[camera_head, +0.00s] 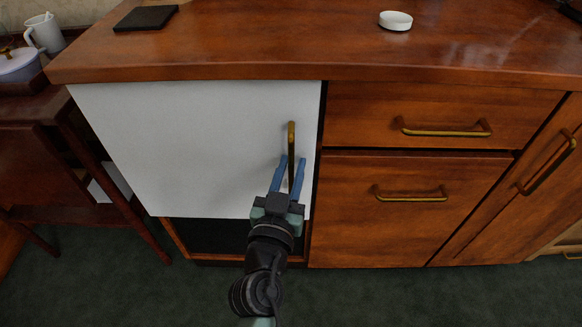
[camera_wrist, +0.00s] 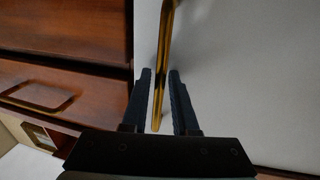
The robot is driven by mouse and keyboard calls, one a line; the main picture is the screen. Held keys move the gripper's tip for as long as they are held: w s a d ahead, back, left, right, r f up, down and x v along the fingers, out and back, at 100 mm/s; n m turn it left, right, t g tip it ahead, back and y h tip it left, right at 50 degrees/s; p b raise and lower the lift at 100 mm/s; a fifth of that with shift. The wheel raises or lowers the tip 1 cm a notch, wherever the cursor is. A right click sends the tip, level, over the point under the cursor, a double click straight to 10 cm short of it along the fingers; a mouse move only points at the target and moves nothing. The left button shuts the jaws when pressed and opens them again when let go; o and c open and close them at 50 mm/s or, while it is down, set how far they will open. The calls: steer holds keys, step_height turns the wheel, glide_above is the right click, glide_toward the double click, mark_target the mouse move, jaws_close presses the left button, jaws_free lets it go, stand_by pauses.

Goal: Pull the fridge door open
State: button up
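The fridge door (camera_head: 190,140) is a plain white panel set in the wooden cabinet, and it looks closed in the head view. Its brass bar handle (camera_head: 291,138) stands upright near the door's right edge. My gripper (camera_head: 292,163) is at the lower part of the handle, with one blue finger on each side of it. In the wrist view the handle (camera_wrist: 163,60) runs between the two dark fingertips (camera_wrist: 160,72), with a visible gap to each finger. The gripper is open around the handle. The white door (camera_wrist: 245,70) also fills the right of the wrist view.
Wooden drawers (camera_head: 430,115) with brass handles and a cupboard door are right of the fridge. The countertop (camera_head: 290,45) holds a white dish (camera_head: 395,20) and a dark flat slab (camera_head: 146,18). A small side table (camera_head: 75,120) stands left. Green carpet (camera_head: 420,295) in front is clear.

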jaws_close()
stand_by(1.4)
